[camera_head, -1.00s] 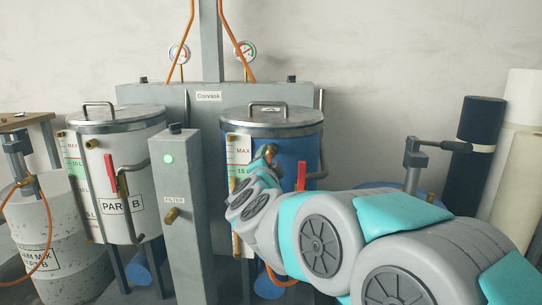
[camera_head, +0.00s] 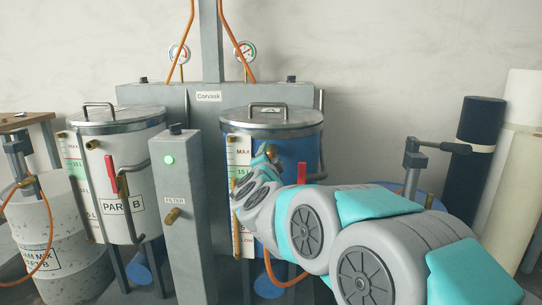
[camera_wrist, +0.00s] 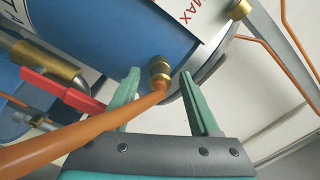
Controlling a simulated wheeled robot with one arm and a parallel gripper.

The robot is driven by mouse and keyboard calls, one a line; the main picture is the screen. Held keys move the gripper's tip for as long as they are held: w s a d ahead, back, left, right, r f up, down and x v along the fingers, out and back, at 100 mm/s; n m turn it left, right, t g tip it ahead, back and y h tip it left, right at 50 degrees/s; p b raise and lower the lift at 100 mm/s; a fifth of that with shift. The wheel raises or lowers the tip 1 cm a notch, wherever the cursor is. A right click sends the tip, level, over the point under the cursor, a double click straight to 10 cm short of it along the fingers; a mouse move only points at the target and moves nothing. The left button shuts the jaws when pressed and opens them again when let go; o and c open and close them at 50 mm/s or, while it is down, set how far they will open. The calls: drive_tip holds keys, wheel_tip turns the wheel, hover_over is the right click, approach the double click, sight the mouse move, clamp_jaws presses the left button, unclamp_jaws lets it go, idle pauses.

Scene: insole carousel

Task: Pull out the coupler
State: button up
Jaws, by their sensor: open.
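The brass coupler (camera_wrist: 159,74) sits at the end of a thick orange hose (camera_wrist: 85,138), against a fitting on the blue tank (camera_wrist: 110,35) in the wrist view. My gripper (camera_wrist: 161,77) is open, with one teal finger on each side of the coupler and hose end. I see gaps on both sides, and whether a finger touches is unclear. In the head view the blue tank (camera_head: 297,150) stands right of centre. Brass shows at the coupler (camera_head: 270,150) near the end of my arm, which hides much of the tank front and the fingers.
A red-handled valve (camera_wrist: 62,91) is close to the left finger in the wrist view. Another brass fitting (camera_wrist: 240,9) is near the MAX label. The grey filter post (camera_head: 180,210) stands left of my arm, beside the white PART B tank (camera_head: 120,175).

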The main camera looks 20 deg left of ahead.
idle(0.8)
clamp_jaws()
idle(0.4)
drive_tip(key=shift+s, duration=0.1)
idle(1.0)
drive_tip(key=shift+v, duration=2.95)
drive_tip(key=shift+r, duration=0.1)
wheel_tip(320, 180, up, 7)
drive_tip(key=p, duration=0.2)
